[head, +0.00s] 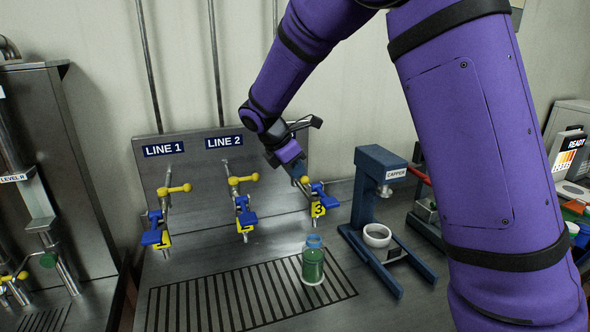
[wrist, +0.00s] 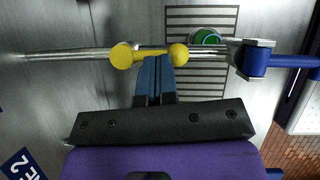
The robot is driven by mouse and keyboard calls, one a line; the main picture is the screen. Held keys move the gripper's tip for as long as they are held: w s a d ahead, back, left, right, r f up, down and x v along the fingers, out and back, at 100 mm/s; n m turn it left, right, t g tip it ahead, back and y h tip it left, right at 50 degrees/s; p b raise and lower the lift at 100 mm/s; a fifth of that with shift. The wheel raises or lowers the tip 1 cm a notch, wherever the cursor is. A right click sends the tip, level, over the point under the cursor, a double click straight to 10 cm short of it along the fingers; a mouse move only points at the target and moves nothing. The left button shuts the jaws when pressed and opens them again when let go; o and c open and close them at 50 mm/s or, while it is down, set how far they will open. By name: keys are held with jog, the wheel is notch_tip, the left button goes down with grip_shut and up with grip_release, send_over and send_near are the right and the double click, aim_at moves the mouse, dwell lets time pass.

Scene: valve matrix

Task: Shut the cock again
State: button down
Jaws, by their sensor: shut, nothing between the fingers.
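My gripper (head: 302,178) is at the rightmost cock, the one with the yellow tag "3" (head: 319,209). In the wrist view its blue fingers (wrist: 158,62) are closed together, with nothing between them. Their tips are at the yellow lever (wrist: 150,52), between its larger round end and its smaller ball; I cannot tell whether they touch. The lever lies roughly along the metal pipe. In the head view the gripper partly hides this lever. A bottle with green contents (head: 313,265) stands on the grating below; its round top shows in the wrist view (wrist: 205,38).
Two more cocks with yellow levers (head: 174,189) (head: 243,180) stand to the left, under the "LINE 1" and "LINE 2" signs. The blue capper (head: 378,205) stands close on the right. The slotted grating (head: 215,303) is clear left of the bottle.

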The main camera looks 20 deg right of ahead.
jog(key=shift+d+n, duration=0.15)
jog(key=shift+n, duration=0.15)
jog(key=n, duration=0.1)
jog(key=d+n+t, duration=0.1)
jog(key=n+t, duration=0.1)
jog(key=shift+s+d+n+y, duration=0.2)
jog(key=shift+d+n+y, duration=0.05)
jog(key=shift+n+y, duration=0.05)
jog(key=shift+w+d+n+t+y, duration=0.4)
jog(key=shift+d+n+y, duration=0.2)
jog(key=shift+n, duration=0.75)
jog(key=shift+w+d+n+t+y, duration=0.25)
jog(key=shift+d+n+t+y, duration=0.3)
jog(key=shift+n, duration=0.85)
jog(key=shift+w+d+n+t+y, duration=0.4)
jog(key=shift+d+n, duration=0.25)
jog(key=shift+n, duration=0.7)
jog(key=shift+s+f, duration=0.1)
jog(key=shift+a, duration=0.1)
jog(key=shift+w+a, duration=0.45)
jog(key=shift+a, duration=0.15)
